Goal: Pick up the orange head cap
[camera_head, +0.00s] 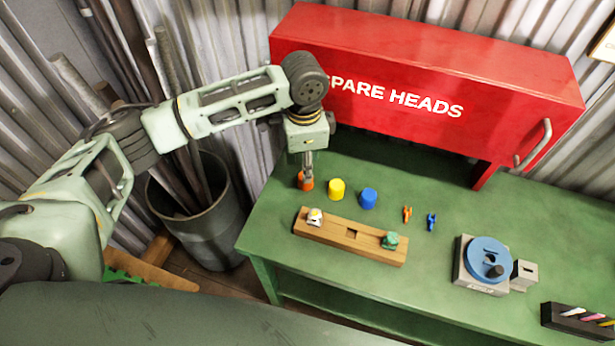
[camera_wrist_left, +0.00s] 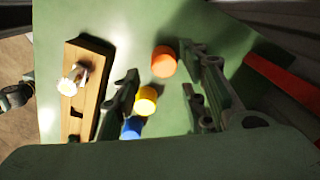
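The orange head cap (camera_head: 305,181) stands at the left end of a row on the green bench. In the left wrist view the orange cap (camera_wrist_left: 164,61) lies between the fingertip ends of my left gripper (camera_wrist_left: 163,72), with a gap on the left side. My left gripper (camera_head: 308,160) points down over the orange cap, its fingers apart and holding nothing. Whether a finger touches the cap I cannot tell. The yellow cap (camera_head: 337,189) and blue cap (camera_head: 368,198) stand just to the right. My right gripper is not in view.
A wooden block (camera_head: 348,237) with a white-topped and a green piece lies in front of the caps. A red SPARE HEADS cabinet (camera_head: 425,85) stands behind. Small clips (camera_head: 431,221), a blue round fixture (camera_head: 488,260) and a dark rack (camera_head: 575,322) are to the right.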

